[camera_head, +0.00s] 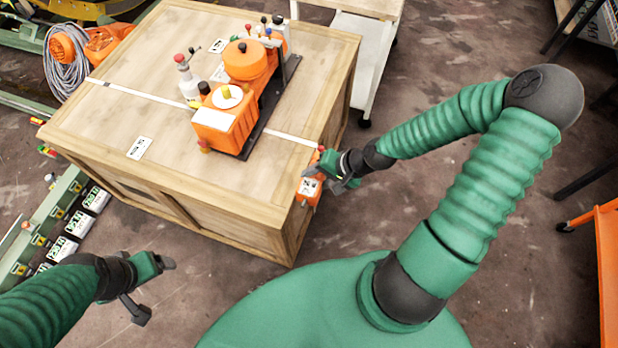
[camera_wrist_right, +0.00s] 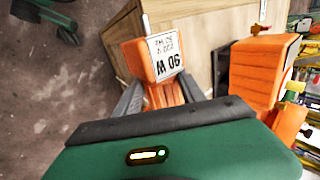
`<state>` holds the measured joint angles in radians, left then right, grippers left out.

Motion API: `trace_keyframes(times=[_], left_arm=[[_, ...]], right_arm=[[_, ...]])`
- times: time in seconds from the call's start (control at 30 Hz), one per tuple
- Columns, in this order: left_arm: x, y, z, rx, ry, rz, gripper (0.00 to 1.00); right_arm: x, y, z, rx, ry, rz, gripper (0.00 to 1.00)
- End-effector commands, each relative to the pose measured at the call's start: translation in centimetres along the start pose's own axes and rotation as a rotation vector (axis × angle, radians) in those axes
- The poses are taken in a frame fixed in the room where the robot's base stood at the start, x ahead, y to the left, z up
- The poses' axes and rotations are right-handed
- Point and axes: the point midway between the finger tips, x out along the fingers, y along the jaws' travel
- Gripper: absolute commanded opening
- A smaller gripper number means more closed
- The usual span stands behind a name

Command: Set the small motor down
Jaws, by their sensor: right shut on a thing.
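The small motor is an orange block with a white label. In the head view the motor (camera_head: 308,192) is at the right edge of the wooden crate (camera_head: 180,140). My right gripper (camera_head: 330,182) is shut on it. My left gripper (camera_head: 155,288) is open and empty, left of my body, away from the crate.
A larger orange machine (camera_head: 225,125) on a dark base plate stands on the crate top, with bottles (camera_head: 187,80) beside it. The crate's front-left top is mostly clear. A white cart (camera_head: 365,50) stands behind. A green rack (camera_head: 65,220) with numbered labels is at left.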

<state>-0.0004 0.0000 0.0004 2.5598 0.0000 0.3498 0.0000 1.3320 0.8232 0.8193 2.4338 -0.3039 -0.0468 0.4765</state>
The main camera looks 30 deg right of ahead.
Motion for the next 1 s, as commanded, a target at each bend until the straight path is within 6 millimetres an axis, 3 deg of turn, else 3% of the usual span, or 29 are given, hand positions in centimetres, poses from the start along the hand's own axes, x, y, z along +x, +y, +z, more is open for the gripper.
trace_keyframes(times=[0.4, 0.6, 0.73, 1.0], left_arm=[[2.5, 0.0, 0.6, -0.001, -0.001, 0.000, 0.80], [2.9, 0.0, 0.7, 0.000, 0.000, 0.000, 0.80], [3.1, 0.0, 0.7, -0.001, 0.000, 0.000, 0.80], [3.9, 0.0, 0.9, -0.001, 0.000, 0.000, 0.80]], right_arm=[[6.8, -7.9, 2.5, -0.011, -0.003, -0.005, 0.00], [8.8, -10.7, 3.3, -0.006, -0.001, -0.005, 0.00], [9.4, -10.9, 3.5, -0.002, -0.001, -0.005, 0.00], [12.0, -9.1, 3.5, -0.002, -0.002, -0.004, 0.00]])
